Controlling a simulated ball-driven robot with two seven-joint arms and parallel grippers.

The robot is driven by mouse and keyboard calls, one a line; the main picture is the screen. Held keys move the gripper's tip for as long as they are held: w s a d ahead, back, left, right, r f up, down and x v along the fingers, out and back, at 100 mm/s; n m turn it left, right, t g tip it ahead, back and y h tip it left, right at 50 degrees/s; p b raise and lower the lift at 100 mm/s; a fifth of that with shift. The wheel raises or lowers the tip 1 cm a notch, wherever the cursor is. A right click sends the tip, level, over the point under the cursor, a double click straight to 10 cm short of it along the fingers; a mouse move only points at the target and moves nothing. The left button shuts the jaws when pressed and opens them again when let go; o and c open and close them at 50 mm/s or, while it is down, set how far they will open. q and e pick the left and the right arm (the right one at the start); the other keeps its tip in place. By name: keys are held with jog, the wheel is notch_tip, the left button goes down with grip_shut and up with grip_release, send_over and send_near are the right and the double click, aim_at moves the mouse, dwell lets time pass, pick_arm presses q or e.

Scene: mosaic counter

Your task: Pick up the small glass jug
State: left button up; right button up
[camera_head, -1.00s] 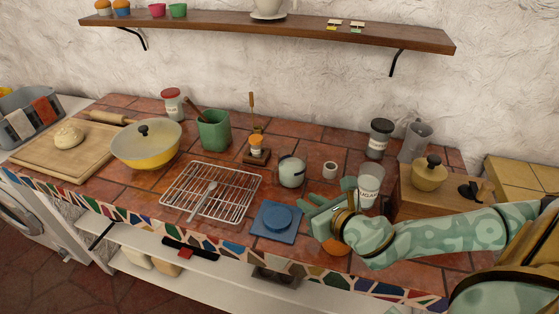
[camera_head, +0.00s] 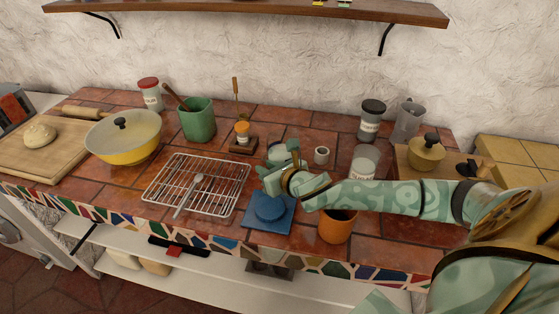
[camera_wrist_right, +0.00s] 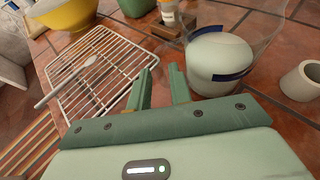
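The small glass jug (camera_head: 275,148) stands on the tiled counter, partly hidden behind my right gripper (camera_head: 281,164) in the head view. In the right wrist view the jug (camera_wrist_right: 219,58) is clear glass with white contents and a dark blue band, just beyond and right of the fingers. My right gripper (camera_wrist_right: 161,84) is open with nothing between its fingers, and they are apart from the jug. My left gripper is not in view.
A wire rack (camera_head: 195,184) lies left of my right gripper, and a blue scale (camera_head: 269,211) sits below it. A small white cup (camera_head: 321,155) stands right of the jug. A glass jar (camera_head: 364,162) and an orange pot (camera_head: 337,226) are near my right arm.

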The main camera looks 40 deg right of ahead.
jog(key=x, duration=0.3)
jog(key=shift+s+f, duration=0.1)
jog(key=shift+f, duration=0.05)
jog(key=shift+s, duration=0.1)
grip_shut()
